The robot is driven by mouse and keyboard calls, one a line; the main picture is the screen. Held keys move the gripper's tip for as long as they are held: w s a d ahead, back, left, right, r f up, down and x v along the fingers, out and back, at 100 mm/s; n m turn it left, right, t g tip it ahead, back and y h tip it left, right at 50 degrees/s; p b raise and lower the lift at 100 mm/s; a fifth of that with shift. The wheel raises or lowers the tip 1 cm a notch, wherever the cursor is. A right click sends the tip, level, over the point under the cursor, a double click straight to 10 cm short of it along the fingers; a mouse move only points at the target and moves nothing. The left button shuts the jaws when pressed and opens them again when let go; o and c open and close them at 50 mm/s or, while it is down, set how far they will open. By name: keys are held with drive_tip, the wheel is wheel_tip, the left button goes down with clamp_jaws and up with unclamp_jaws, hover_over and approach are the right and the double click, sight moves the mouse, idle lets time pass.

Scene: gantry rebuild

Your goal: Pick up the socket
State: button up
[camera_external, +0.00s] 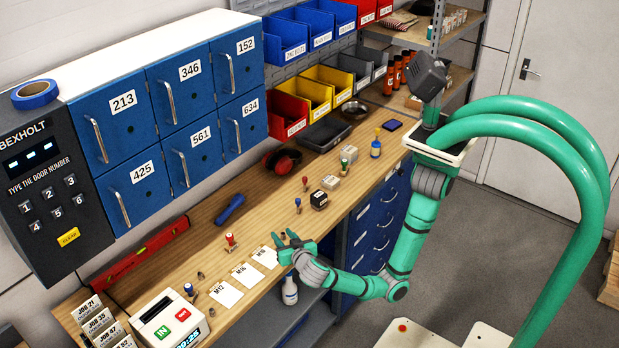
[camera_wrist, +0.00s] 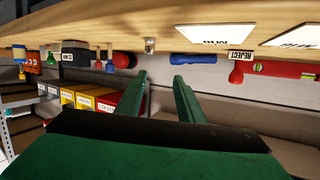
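My gripper (camera_external: 285,237) is open and empty, held near the front edge of the workbench by the card marked M19 (camera_external: 265,257). Its two green fingers also show spread apart in the wrist view (camera_wrist: 160,76). A small metallic piece that looks like a socket (camera_wrist: 150,46) stands on the bench beyond the fingertips, apart from them. Another small metallic piece, perhaps a socket (camera_external: 201,275), stands behind the cards at left.
The wooden bench (camera_external: 262,202) carries a red stamp (camera_external: 230,241), a blue torch (camera_external: 230,208), red ear defenders (camera_external: 282,159), several other stamps and a red level (camera_external: 140,250). Blue lockers (camera_external: 196,128) and coloured bins (camera_external: 301,94) stand behind. A white bottle (camera_external: 290,289) is below the edge.

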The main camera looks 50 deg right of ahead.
sight(282, 233)
drive_tip(key=shift+m+g+h, duration=0.3)
drive_tip(key=shift+g+h, duration=0.1)
drive_tip(key=shift+g, duration=0.4)
drive_tip(key=s, duration=0.3)
drive_tip(key=s+a+f, duration=0.1)
drive_tip(key=shift+s, duration=0.2)
drive_tip(key=x, duration=0.5)
drive_tip(key=shift+s+d, duration=0.1)
drive_tip(key=shift+x, duration=2.9)
drive_tip(key=shift+f, duration=0.1)
clamp_jaws()
